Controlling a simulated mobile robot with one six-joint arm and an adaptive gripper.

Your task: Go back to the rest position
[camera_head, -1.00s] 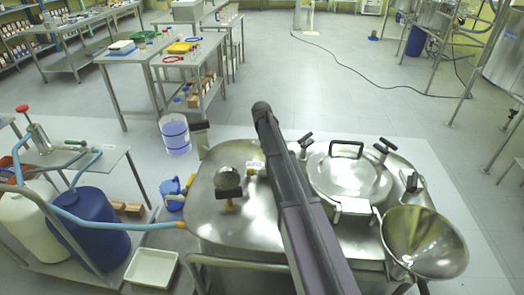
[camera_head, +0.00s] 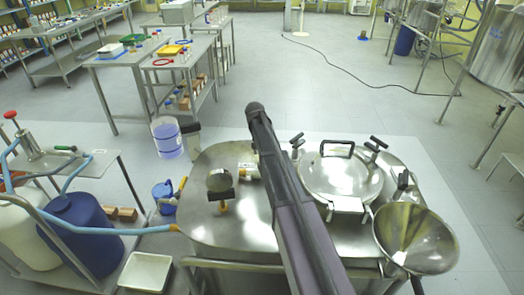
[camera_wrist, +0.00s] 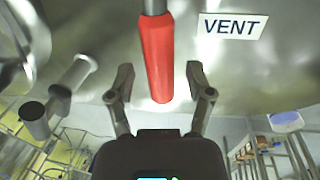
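My gripper (camera_wrist: 160,88) is open in the wrist view, with its two dark fingers spread apart. A red handle (camera_wrist: 158,55) on a metal stem lies between the fingers, with a visible gap on both sides. A white label reading VENT (camera_wrist: 233,26) is on the shiny metal surface beside the handle. In the head view my dark arm reaches over the steel reactor top (camera_head: 205,225). My gripper and the red handle are hidden there.
The round hatch lid (camera_head: 342,172) and a steel funnel (camera_head: 415,240) are right of my arm. A blue hose (camera_head: 110,231) joins the reactor top from the left, near a blue drum (camera_head: 80,235). Open floor (camera_head: 320,90) lies beyond the reactor.

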